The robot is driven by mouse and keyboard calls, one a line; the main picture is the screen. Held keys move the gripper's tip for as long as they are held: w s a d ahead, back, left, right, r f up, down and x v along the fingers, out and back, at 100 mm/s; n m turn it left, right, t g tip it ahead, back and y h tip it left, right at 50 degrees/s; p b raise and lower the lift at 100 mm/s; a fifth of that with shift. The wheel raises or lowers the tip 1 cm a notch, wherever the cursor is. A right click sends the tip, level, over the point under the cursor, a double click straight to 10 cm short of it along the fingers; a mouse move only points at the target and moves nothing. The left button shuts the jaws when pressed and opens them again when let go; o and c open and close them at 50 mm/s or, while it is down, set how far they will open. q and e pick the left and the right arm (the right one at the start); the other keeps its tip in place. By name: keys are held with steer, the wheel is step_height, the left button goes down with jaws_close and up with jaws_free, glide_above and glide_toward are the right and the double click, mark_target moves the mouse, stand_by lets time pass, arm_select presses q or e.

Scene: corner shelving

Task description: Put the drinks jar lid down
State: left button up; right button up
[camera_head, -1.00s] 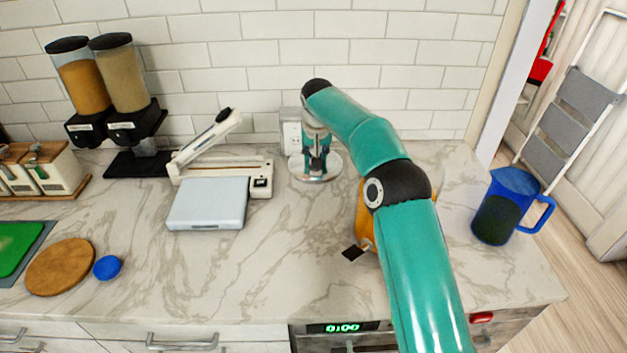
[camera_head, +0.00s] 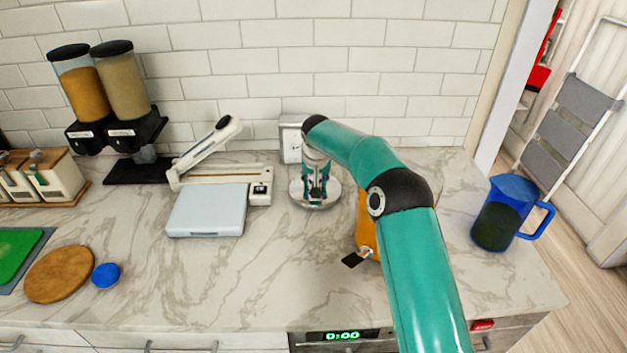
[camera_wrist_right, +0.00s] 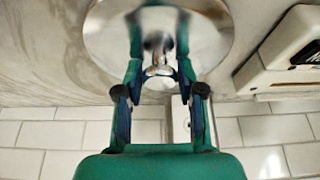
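The drinks jar lid (camera_head: 300,193) is a shiny silver disc with a small knob, over the back of the marble counter. My right gripper (camera_head: 316,188) is above it, with its fingers closed about the knob. The right wrist view shows the lid (camera_wrist_right: 105,35) and the gripper (camera_wrist_right: 159,70) with a finger on each side of the knob. The lid looks roughly level; I cannot tell whether it touches the counter. An orange container (camera_head: 365,232), perhaps the drinks jar, is mostly hidden behind my right arm. My left gripper is not in view.
A white paper trimmer (camera_head: 220,175) and a pale flat box (camera_head: 207,210) stand left of the lid. A white wall box (camera_head: 291,142) is behind it. A blue jug (camera_head: 506,212) stands at the right. The counter front centre is clear.

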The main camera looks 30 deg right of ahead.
steer(key=shift+o, duration=1.2)
steer(key=b+v, duration=0.1)
steer(key=v, duration=1.1)
steer(key=shift+b, duration=0.3)
steer(key=shift+w+r, duration=0.1)
steer(key=shift+a, duration=0.1)
